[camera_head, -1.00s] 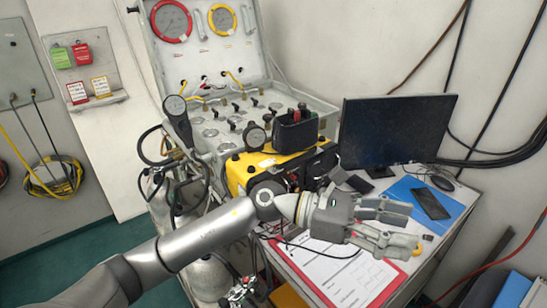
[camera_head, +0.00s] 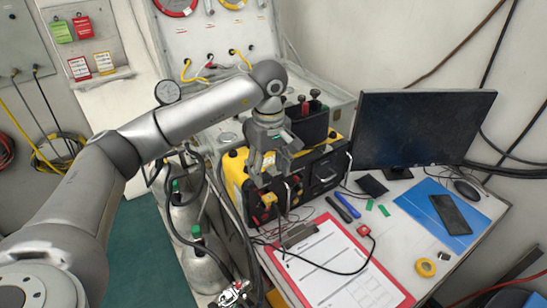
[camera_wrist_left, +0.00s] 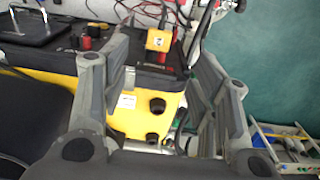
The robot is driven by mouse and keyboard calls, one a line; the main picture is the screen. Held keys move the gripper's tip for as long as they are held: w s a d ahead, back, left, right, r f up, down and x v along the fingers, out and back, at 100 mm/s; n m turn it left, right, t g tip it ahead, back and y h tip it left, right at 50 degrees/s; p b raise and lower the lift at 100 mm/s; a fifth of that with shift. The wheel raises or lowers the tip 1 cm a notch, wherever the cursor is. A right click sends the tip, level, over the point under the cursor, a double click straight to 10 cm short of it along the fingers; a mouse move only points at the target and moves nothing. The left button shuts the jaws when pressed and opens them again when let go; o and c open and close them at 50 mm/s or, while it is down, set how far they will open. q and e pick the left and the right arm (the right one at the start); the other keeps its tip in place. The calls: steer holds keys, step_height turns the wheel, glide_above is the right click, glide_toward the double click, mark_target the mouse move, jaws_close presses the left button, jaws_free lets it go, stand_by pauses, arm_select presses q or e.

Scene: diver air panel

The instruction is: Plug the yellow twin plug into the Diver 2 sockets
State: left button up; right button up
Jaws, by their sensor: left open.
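A small yellow block that looks like the yellow twin plug (camera_head: 268,198) is at the front of the yellow-cased black unit (camera_head: 235,172). The yellow plug also shows in the left wrist view (camera_wrist_left: 158,40), beyond the gap between my fingers. I cannot tell whether it is seated in anything. Red terminals (camera_wrist_left: 86,36) show on the unit's front; I cannot read which are the Diver 2 sockets. My left gripper (camera_head: 269,178) is open, pointing down in front of the unit, just above the plug. In the left wrist view its fingers (camera_wrist_left: 158,75) are apart and empty. My right gripper is not in view.
A red clipboard (camera_head: 397,294) lies on the table in front of the unit, with a red cabled connector (camera_head: 364,230) near its edge. A monitor (camera_head: 423,128) stands to the right. Cylinders (camera_head: 208,262) and hoses are at left. A yellow tape roll (camera_head: 426,267) lies at right.

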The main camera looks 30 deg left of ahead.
arm_select(q)
steer(key=p, duration=0.2)
glide_above(272, 199)
steer(key=f, duration=0.4)
steer(key=shift+a+f, duration=0.35)
steer(key=shift+f, duration=0.05)
step_height(272, 199, down, 4)
steer(key=shift+w+f+p, duration=0.1)
steer(key=shift+p, duration=0.2)
steer(key=shift+c, duration=1.3)
steer(key=c, duration=0.7)
steer(key=shift+o, duration=1.4)
steer(key=c, duration=0.5)
steer(key=shift+c, duration=0.2)
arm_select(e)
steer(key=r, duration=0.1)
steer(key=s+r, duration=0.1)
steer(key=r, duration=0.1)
arm_select(q)
steer(key=shift+d, duration=0.35)
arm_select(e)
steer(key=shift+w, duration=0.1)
